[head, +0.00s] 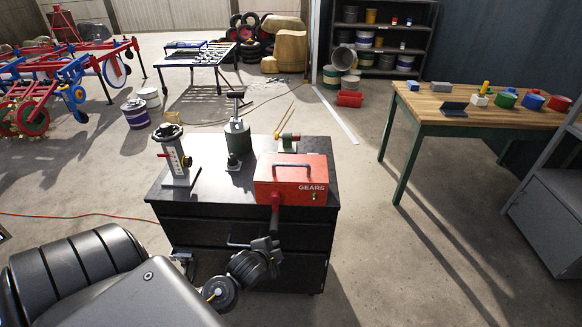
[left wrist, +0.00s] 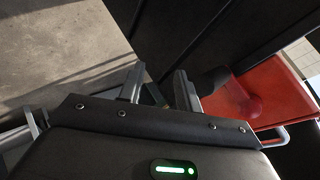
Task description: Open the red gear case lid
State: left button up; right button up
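The red gear case (head: 290,185), marked "GEARS", sits on the dark cabinet top. Its lid looks shut, with a grey handle (head: 292,165) on top. A dark red bar (head: 275,205) sticks out from the front of the case and darkens at its lower end. My left gripper (head: 270,243) is just below that bar, in front of the cabinet. In the left wrist view its fingers (left wrist: 158,88) are apart with nothing between them. The red case (left wrist: 285,95) and the bar's dark end (left wrist: 211,80) lie right of the right finger; contact cannot be told. My right gripper is not in view.
The black drawer cabinet (head: 200,213) also bears a grey stand (head: 180,165), a dark green press (head: 237,130) and a small device (head: 288,142). A drawer handle (head: 238,241) is close to my left gripper. A wooden workbench (head: 430,110) stands right, with clear floor between.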

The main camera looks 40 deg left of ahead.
pick_arm(q)
notch_tip(320, 180, up, 12)
jog(key=w+m+t, duration=0.2)
jog(key=m+t+y, duration=0.1)
jog(key=m+t, duration=0.3)
send_near(290, 166)
jog(key=p+x, duration=0.2)
jog(key=x, duration=0.7)
jog(key=shift+w, duration=0.2)
jog(key=shift+w+a+f, duration=0.15)
jog(key=shift+w+f, duration=0.05)
jog(key=shift+w, duration=0.5)
grip_shut()
